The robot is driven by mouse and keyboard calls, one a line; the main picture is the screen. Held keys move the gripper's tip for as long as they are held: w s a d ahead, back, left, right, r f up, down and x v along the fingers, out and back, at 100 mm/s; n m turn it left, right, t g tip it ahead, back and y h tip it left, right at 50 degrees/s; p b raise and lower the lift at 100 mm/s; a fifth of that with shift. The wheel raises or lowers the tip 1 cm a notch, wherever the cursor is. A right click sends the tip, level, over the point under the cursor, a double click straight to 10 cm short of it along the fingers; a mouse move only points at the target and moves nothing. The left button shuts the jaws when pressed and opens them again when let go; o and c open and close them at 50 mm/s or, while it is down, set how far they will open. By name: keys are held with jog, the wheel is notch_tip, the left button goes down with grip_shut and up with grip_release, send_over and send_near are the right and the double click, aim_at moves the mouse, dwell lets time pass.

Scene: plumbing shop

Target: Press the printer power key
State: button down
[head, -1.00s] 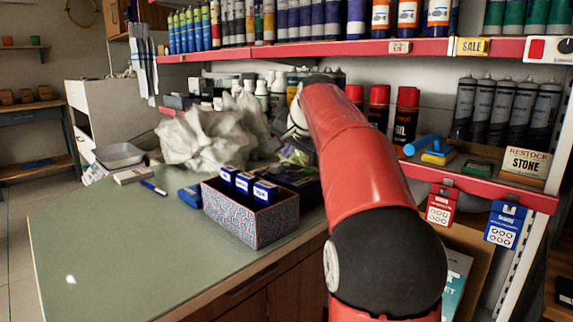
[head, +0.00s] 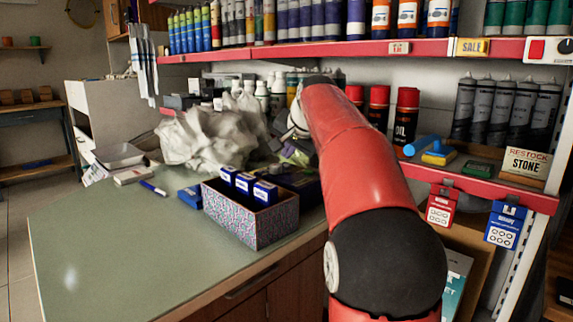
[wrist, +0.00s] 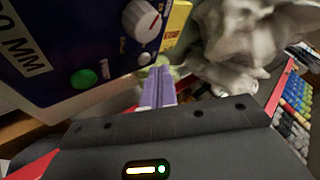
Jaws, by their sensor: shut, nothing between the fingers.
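I cannot tell whether this panel is the printer or which control is the power key. Contact with the panel cannot be made out. In the head view my red arm hides most of the area around the gripper.
A crumpled pale sheet (head: 210,135) lies on the counter (head: 110,240) beside the work area. A patterned box (head: 245,220) holds blue cartons nearer the front. Red-edged shelves (head: 470,185) with cans and cartridges stand behind and right. The front left of the counter is clear.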

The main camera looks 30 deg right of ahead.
jog(key=shift+f, duration=0.15)
dwell(0.4)
jog(key=shift+f, duration=0.3)
jog(key=shift+f+b, duration=0.15)
jog(key=shift+b, duration=0.2)
dwell(0.4)
jog(key=shift+r+p, duration=0.6)
jog(key=shift+p, duration=0.1)
notch_tip(320, 180, up, 6)
jog(key=p, duration=0.6)
